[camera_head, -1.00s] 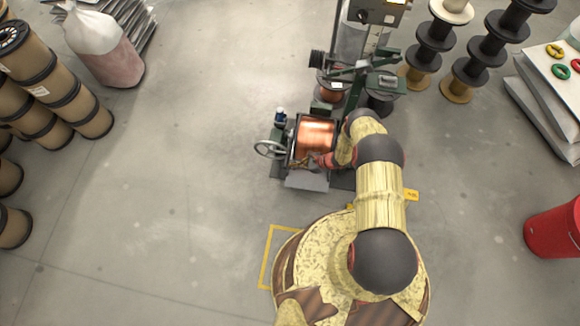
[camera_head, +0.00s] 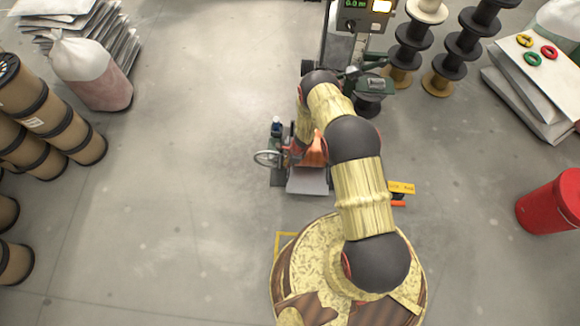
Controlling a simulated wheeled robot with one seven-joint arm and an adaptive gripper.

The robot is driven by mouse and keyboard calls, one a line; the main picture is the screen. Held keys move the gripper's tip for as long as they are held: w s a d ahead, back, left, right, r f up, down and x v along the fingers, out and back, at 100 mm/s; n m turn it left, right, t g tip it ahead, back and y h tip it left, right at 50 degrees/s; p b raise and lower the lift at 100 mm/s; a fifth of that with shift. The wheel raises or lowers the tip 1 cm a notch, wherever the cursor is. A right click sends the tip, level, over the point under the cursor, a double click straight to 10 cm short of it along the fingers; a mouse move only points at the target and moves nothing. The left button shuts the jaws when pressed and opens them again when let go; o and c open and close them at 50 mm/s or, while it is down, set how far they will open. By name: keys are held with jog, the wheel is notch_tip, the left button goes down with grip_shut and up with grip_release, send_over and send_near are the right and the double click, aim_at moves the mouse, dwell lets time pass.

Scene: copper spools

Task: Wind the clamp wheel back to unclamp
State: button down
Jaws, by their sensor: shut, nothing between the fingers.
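The clamp wheel (camera_head: 267,158) is a grey spoked handwheel on the left side of the spool machine, its rim and spokes in plain view. The copper spool (camera_head: 316,151) shows only as an orange patch, mostly covered by my arm. My gripper (camera_head: 298,158) is small and partly hidden at the end of my wrist, pointing down just right of the wheel. It is shut and empty. I cannot tell whether it touches the wheel or the machine.
A grey plate (camera_head: 309,181) lies in front of the spool. A control box (camera_head: 362,12) stands behind the machine. Stacked spools (camera_head: 40,115) and a white sack (camera_head: 92,70) are at left, and a red bin (camera_head: 553,205) at right. The floor left of the wheel is clear.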

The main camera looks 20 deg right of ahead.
aim_at(280, 164)
jog(key=a+r, duration=0.1)
jog(key=w+a+r, duration=0.1)
jog(key=a+r, duration=0.1)
jog(key=shift+w+a+b, duration=0.2)
jog(key=shift+a+b, duration=0.05)
jog(key=shift+b, duration=0.1)
jog(key=shift+w+a+r+b, duration=0.1)
jog(key=shift+w+a+r, duration=0.1)
jog(key=shift+a, duration=0.3)
jog(key=shift+w+a+r+b, duration=0.15)
jog(key=shift+w+a, duration=0.1)
jog(key=shift+a, duration=0.3)
jog(key=shift+w+a+r+b, duration=0.1)
jog(key=shift+w+a+r, duration=0.1)
jog(key=shift+a, duration=0.3)
